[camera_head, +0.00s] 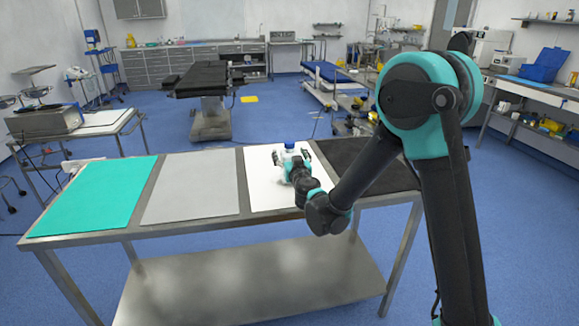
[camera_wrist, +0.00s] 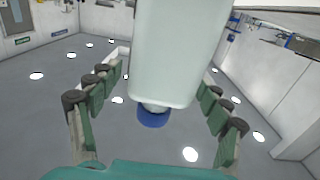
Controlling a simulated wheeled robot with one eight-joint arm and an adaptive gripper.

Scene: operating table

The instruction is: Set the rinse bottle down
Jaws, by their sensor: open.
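The rinse bottle (camera_head: 289,147) has a blue cap and a pale body, and stands upright over the white mat (camera_head: 262,190) on the table. The arm and fingers hide much of its body, and I cannot see its base clearly. The wrist view shows the bottle (camera_wrist: 160,50) large and inverted, with its blue cap pointing down in the picture. My gripper (camera_head: 294,160) is at the bottle. In the wrist view, the fingers of my gripper (camera_wrist: 155,95) are spread on both sides of the bottle, with visible gaps, so it is open around it.
The steel table (camera_head: 195,232) also bears a teal mat (camera_head: 95,195) and a grey mat (camera_head: 192,187) to the left, both bare. A black mat (camera_head: 365,165) lies to the right, partly behind my arm. An operating table (camera_head: 208,85) stands farther back.

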